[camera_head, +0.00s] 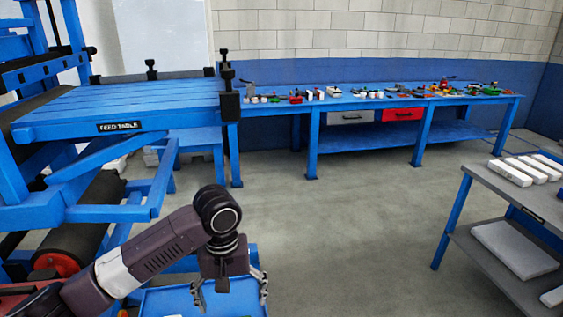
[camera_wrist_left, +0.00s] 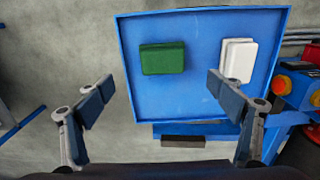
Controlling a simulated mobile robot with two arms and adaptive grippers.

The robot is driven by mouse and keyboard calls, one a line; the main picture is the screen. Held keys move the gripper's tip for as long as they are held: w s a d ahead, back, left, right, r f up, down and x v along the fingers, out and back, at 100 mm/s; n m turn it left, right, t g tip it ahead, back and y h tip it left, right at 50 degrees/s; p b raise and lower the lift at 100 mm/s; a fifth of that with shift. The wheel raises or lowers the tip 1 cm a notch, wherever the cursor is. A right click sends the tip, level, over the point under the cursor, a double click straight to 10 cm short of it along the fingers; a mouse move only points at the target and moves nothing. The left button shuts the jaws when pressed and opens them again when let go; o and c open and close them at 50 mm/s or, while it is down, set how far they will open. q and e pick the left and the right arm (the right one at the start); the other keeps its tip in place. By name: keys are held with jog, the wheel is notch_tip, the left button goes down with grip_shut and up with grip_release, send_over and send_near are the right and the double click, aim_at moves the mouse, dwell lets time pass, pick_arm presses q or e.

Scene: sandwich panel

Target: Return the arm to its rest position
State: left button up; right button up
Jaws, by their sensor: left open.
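My left arm (camera_head: 150,255) reaches in from the lower left in the head view. My left gripper (camera_head: 231,298) points down at its end with its fingers apart. In the left wrist view the left gripper (camera_wrist_left: 160,88) is open, with nothing between its fingers. A blue tray (camera_wrist_left: 200,103) lies below and beyond the fingertips, and part of it shows at the bottom of the head view (camera_head: 160,300). A green block (camera_wrist_left: 162,59) and a white block (camera_wrist_left: 238,61) lie in the tray, apart from each other. My right gripper is not in view.
A blue feed table (camera_head: 120,105) stands at the left, beside the arm. A long blue workbench (camera_head: 365,103) with small items runs along the wall. A grey-topped rack (camera_head: 500,190) with white blocks stands at the right. The grey floor (camera_head: 350,225) between is clear.

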pick_arm(q)
jog(key=s+d+f+m, duration=0.1)
jog(key=d+f, duration=0.1)
jog(key=s+d+f+m+h, duration=0.1)
jog(key=s+d+f, duration=0.1)
jog(key=s+d+f+m, duration=0.1)
jog(key=s+d+f, duration=0.1)
jog(key=shift+s+f+t+h, duration=0.1)
jog(key=shift+f+t+h, duration=0.2)
jog(key=shift+h, duration=0.1)
jog(key=s+d+f+m+t+h, duration=0.1)
jog(key=s+d+f+m+h, duration=0.1)
jog(key=s+f, duration=0.25)
jog(key=s+a+f+t+y, duration=0.2)
jog(key=s+a+f+y, duration=0.15)
jog(key=s+a, duration=1.05)
notch_tip(320, 180, down, 27)
jog(key=s+g, duration=0.1)
jog(key=s, duration=0.1)
jog(key=s+a+f+g, duration=0.1)
jog(key=s+a+f, duration=0.2)
jog(key=s+f, duration=1.1)
jog(key=s, duration=0.3)
jog(key=shift+f+g, duration=0.3)
jog(key=shift+f, duration=0.05)
